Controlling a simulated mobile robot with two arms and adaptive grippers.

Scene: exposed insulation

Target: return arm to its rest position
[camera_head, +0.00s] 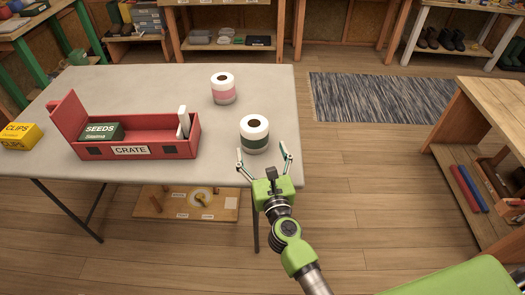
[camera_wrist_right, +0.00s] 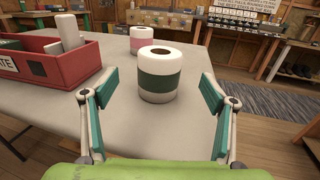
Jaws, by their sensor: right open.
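My right gripper (camera_head: 264,165) is open and empty at the table's front right corner. In the right wrist view its two fingers (camera_wrist_right: 152,120) stand wide apart with nothing between them. A white roll with a dark green band (camera_head: 254,134) stands upright on the table just beyond the fingertips; it also shows in the right wrist view (camera_wrist_right: 157,86). I cannot tell from the head view whether a finger touches it, but the wrist view shows a gap. My left gripper is not in view.
The grey table (camera_head: 160,83) also holds a white roll with a pink band (camera_head: 223,90), a red crate (camera_head: 160,125) with a green seeds box (camera_head: 103,132), and a yellow clips box (camera_head: 20,136). A wooden bench (camera_head: 490,100) stands at right. Open floor (camera_head: 350,180) lies between.

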